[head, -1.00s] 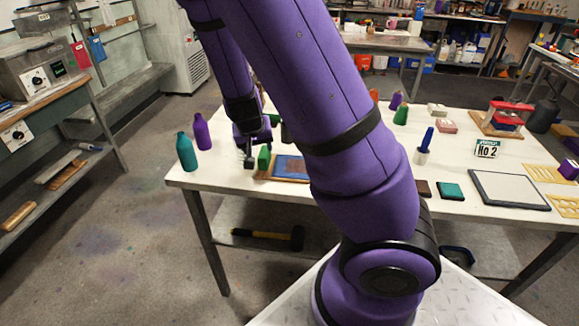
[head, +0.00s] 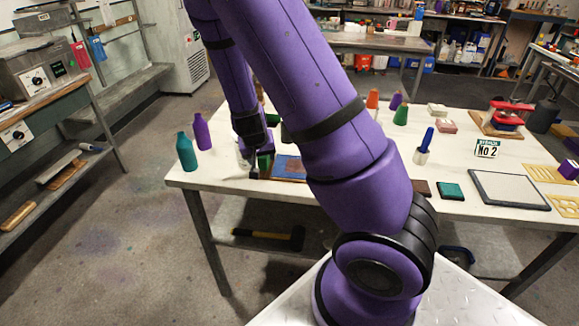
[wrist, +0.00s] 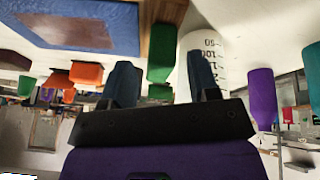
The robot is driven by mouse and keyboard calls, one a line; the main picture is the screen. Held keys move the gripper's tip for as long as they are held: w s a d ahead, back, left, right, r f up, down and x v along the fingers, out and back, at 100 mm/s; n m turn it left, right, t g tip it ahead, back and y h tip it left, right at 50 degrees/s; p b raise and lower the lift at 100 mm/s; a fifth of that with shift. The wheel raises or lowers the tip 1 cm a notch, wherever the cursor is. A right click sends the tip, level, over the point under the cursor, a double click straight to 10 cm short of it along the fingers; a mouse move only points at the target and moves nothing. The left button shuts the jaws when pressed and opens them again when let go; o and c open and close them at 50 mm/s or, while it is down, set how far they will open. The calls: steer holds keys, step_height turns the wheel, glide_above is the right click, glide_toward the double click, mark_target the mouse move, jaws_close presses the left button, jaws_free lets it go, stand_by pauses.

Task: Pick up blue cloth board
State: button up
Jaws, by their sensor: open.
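The blue cloth board (head: 289,168), a blue panel on a wooden base, lies on the near left part of the white table, partly hidden by my arm. In the wrist view the blue cloth board (wrist: 75,12) fills the upper left, with a brown patch on it. My gripper (wrist: 162,78) is open, its two dark fingers apart with nothing held between them. In the head view my gripper (head: 254,166) is low at the board's left end; whether it touches is unclear. A green object (wrist: 162,52) shows beyond the finger gap, close to the board's wooden edge.
A white graduated container (wrist: 210,35) shows beyond one finger in the wrist view. Teal (head: 186,152) and purple (head: 202,132) bottles stand left of my gripper.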

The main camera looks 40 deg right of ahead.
mark_target(262, 158)
steer(key=shift+x, duration=2.2)
steer(key=shift+w+d, duration=0.1)
steer(key=shift+w, duration=0.05)
steer(key=shift+r, duration=0.1)
steer(key=c, duration=0.9)
